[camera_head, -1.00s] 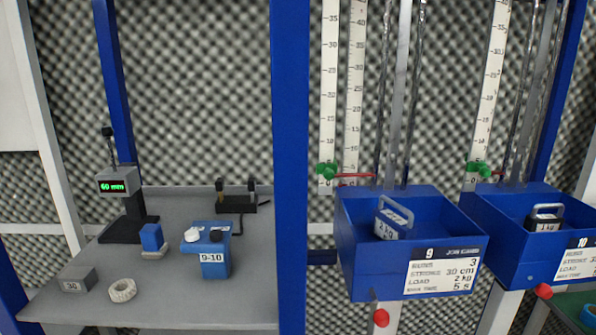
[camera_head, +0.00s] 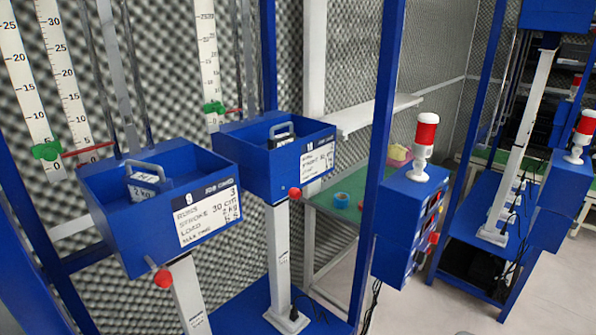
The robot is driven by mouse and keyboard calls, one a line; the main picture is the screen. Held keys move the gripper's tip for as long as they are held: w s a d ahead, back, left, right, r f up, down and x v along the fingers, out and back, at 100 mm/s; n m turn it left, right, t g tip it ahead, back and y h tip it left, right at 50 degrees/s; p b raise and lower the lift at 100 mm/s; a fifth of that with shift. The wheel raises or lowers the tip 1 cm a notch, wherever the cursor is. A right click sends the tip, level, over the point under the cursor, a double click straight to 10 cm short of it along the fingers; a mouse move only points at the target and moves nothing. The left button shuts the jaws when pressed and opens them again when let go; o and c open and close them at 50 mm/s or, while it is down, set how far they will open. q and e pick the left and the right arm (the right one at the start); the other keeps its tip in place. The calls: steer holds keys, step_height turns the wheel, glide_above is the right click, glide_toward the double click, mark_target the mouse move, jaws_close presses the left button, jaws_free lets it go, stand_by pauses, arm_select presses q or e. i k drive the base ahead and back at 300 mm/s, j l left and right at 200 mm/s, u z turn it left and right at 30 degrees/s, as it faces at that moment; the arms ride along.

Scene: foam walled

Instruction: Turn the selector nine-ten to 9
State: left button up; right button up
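The selector nine-ten is not visible in the head view now. Station 9 is a blue open box (camera_head: 125,245) with a white label reading 9 and a red knob (camera_head: 163,278) below its front. A weight (camera_head: 146,182) marked 2 kg with a grey handle sits inside it. Station 10 is a similar blue box (camera_head: 240,165) to its right, with a dark weight inside and a red knob (camera_head: 294,193) at its front. Neither of my grippers is in view.
A blue control box (camera_head: 405,215) with a red and white signal lamp (camera_head: 426,140) stands right of the boxes. Blue frame posts stand between. Light floor (camera_head: 420,300) is open at the lower right.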

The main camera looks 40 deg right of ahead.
mark_target(421, 258)
steer(key=z, duration=2.2)
